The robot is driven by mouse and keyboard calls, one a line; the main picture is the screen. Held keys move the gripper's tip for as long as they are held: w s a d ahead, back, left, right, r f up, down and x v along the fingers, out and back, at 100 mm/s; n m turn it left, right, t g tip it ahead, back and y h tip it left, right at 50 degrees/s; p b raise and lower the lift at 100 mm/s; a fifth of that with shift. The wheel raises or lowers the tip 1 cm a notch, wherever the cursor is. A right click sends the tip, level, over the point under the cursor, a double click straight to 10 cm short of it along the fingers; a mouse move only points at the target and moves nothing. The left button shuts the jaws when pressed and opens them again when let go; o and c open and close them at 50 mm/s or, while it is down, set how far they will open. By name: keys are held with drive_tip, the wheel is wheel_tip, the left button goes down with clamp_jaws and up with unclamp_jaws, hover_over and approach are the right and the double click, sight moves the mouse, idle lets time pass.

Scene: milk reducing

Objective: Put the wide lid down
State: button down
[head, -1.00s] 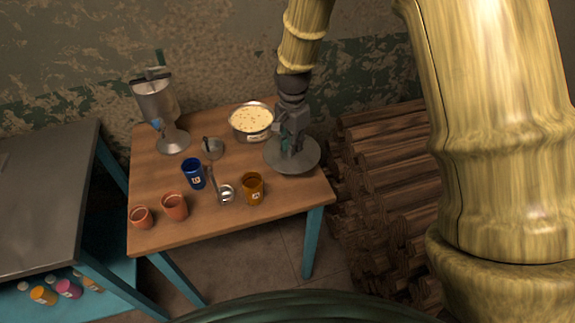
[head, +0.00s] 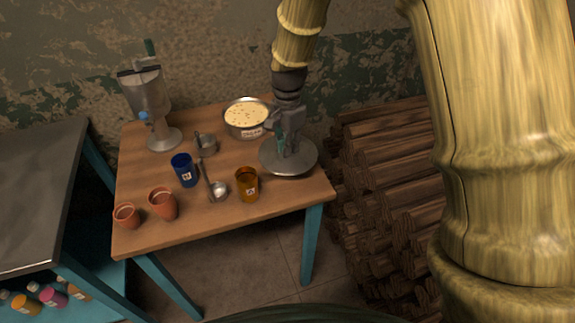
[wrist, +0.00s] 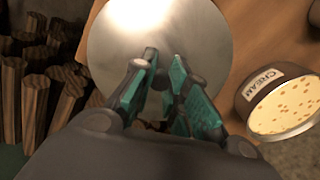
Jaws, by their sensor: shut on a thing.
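The wide lid (head: 305,163) is a round grey metal disc at the right edge of the wooden table in the head view. It fills the upper middle of the wrist view (wrist: 195,40). My gripper (head: 287,147) is above its centre, pointing down and shut on the lid. The green-padded fingers (wrist: 165,82) show over the lid in the wrist view. The handle between them is hidden. The lid looks about level, at or just above the tabletop; I cannot tell whether it touches.
The table (head: 140,217) holds a pot labelled cream (head: 247,118) beside the lid, an amber cup (head: 247,184), a ladle (head: 218,191), a blue cup (head: 185,170), a small pan (head: 206,145), terracotta pots (head: 163,204) and a metal dispenser (head: 147,95). Stacked logs (head: 385,165) lie right of the table.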

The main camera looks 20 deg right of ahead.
drive_tip(key=shift+f+p, duration=0.4)
drive_tip(key=shift+f, duration=3.1)
drive_tip(key=shift+f, duration=0.15)
drive_tip(key=c, duration=1.4)
unclamp_jaws()
wheel_tip(320, 180, up, 12)
drive_tip(key=shift+r+b, duration=0.15)
drive_tip(key=shift+b, duration=0.7)
